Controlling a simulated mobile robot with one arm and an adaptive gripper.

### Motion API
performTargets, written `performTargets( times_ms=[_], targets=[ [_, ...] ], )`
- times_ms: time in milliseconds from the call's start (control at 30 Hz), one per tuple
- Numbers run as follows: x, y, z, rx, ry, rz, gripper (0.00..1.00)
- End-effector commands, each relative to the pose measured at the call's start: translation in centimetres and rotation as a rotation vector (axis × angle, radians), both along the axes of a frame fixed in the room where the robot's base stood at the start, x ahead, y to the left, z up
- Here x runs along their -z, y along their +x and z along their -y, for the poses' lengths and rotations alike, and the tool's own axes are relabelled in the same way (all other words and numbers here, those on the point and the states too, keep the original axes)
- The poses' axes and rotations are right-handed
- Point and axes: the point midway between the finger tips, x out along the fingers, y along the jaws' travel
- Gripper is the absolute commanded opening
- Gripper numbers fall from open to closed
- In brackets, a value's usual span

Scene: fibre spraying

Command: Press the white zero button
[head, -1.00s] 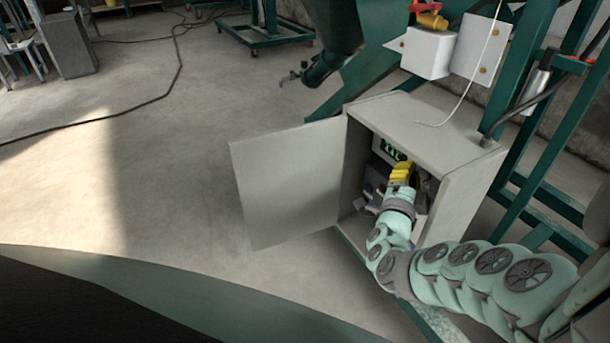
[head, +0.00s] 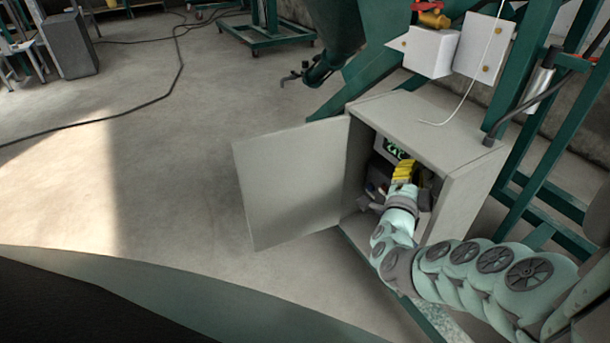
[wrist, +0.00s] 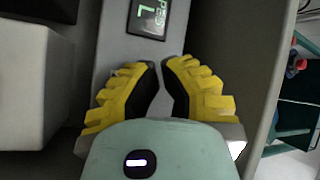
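My gripper (head: 403,165) reaches into the open grey cabinet (head: 436,116), in front of a small display with green characters (head: 391,148). In the wrist view, the two yellow fingers of my gripper (wrist: 160,64) point toward the display (wrist: 149,17), which sits just beyond the fingertips on a grey panel (wrist: 118,50). The fingertips are nearly together with only a thin gap, and nothing is held between them. I cannot make out a white zero button in either view; it may be hidden by the gripper or out of the picture.
The cabinet door (head: 293,186) stands open to the left. Cabinet walls enclose my gripper closely, and a pale box (wrist: 30,85) lies left of the fingers in the wrist view. Dark components sit low inside. Green frame posts (head: 545,140) stand right of the cabinet.

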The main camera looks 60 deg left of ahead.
Motion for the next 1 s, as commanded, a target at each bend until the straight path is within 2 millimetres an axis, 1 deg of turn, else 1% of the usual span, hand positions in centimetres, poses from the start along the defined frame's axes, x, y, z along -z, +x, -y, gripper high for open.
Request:
performTargets(
  times_ms=[33, 133, 700, 1000],
  targets=[
    [0.05, 0.56, 0.48, 0.014, -0.002, 0.003, 0.0],
    [0.04, 0.72, 0.52, 0.015, -0.002, 0.003, 0.0],
    [0.02, 0.96, 0.73, 0.02, -0.002, 0.004, 0.0],
    [-0.54, 0.09, 1.09, 0.02, -0.002, 0.008, 0.0]
  ],
)
